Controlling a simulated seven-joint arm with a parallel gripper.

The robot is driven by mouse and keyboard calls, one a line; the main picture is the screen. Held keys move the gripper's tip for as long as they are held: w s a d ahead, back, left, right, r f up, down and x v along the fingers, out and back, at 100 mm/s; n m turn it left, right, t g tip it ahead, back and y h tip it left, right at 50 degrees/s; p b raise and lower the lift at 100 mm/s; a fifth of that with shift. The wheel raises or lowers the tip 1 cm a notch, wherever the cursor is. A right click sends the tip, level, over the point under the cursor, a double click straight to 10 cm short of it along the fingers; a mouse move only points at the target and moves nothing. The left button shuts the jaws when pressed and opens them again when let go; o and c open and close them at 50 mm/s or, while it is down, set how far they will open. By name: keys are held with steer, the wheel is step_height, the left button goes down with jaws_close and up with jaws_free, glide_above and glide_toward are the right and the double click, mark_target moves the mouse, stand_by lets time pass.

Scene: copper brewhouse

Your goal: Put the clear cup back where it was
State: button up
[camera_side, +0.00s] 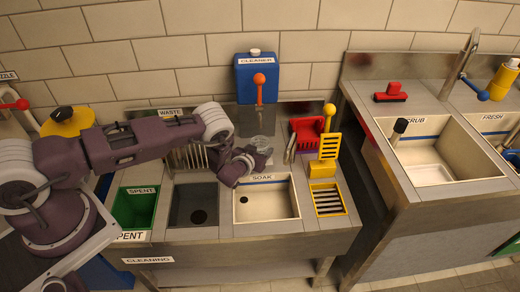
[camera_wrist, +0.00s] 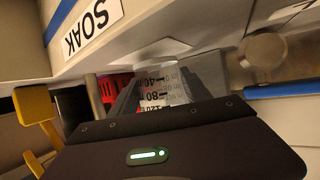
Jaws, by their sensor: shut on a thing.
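The clear cup (camera_side: 263,143) is at the back of the cleaning counter, behind the SOAK basin and in front of the blue cleaner dispenser. In the wrist view the clear cup (camera_wrist: 165,88) shows printed measuring marks and sits between my fingers. My gripper (camera_side: 252,158) is shut on it, reaching in from the left; my gripper (camera_wrist: 163,95) also fills the lower part of the wrist view. The cup's base is hard to make out, so I cannot tell whether it touches the counter.
The SOAK basin (camera_side: 282,202) lies in front. The dispenser (camera_side: 257,80) with its orange handle (camera_side: 259,88) stands behind. A red holder (camera_side: 306,132) and yellow rack (camera_side: 326,150) are close on the right. A dark basin (camera_side: 192,207) and green SPENT bin (camera_side: 135,207) are left.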

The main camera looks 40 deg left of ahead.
steer(key=shift+f, duration=0.4)
steer(key=o, duration=1.2)
steer(key=o, duration=0.5)
steer(key=shift+o, duration=0.2)
steer(key=shift+s, duration=0.1)
steer(key=shift+v, duration=3.4)
